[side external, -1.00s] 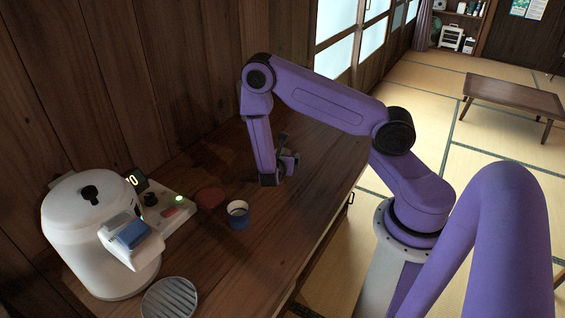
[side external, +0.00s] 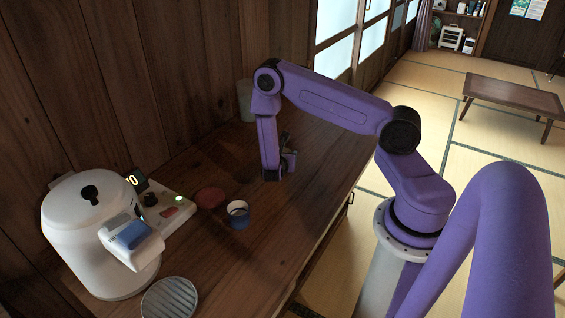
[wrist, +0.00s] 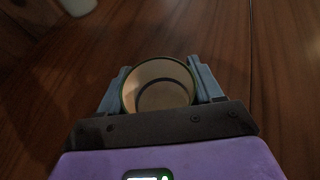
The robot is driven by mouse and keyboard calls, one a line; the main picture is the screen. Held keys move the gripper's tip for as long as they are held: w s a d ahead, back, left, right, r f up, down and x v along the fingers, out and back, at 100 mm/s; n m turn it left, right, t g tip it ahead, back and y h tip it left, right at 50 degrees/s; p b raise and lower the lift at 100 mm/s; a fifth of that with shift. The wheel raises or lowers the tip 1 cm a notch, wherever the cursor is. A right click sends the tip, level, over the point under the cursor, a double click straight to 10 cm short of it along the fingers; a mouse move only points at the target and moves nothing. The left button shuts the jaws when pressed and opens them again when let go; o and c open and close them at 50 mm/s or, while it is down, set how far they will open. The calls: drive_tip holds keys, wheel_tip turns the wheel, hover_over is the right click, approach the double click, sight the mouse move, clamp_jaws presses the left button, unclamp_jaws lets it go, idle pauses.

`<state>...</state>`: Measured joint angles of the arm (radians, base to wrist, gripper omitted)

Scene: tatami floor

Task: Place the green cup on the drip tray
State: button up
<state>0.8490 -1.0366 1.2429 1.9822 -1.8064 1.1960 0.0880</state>
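The green cup (wrist: 158,86) shows in the wrist view as a pale, round opening with a thin green rim. It sits between the two grey-blue fingers of my gripper (wrist: 160,78), with one finger close against each side. I cannot tell whether the fingers press on it. In the side view my gripper (side external: 280,168) is low over the wooden counter, and the green cup is not clearly visible there. The drip tray (side external: 169,299), a round grey slatted plate, lies at the front left before the white coffee machine (side external: 88,235).
A blue cup with a white inside (side external: 238,218) and a flat red disc (side external: 210,197) lie between my gripper and the machine. A grey-green container (side external: 245,100) stands at the back by the wall. The counter (side external: 250,262) is bare at the front.

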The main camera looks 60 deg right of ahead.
drive_tip(key=shift+c, duration=0.6)
drive_tip(key=shift+r, duration=0.1)
drive_tip(key=shift+r, duration=0.45)
wheel_tip(320, 180, up, 2)
drive_tip(key=s+a+r, duration=0.6)
drive_tip(key=s+r, duration=0.4)
drive_tip(key=s, duration=0.2)
drive_tip(key=shift+s, duration=0.25)
drive_tip(key=shift+a, duration=0.1)
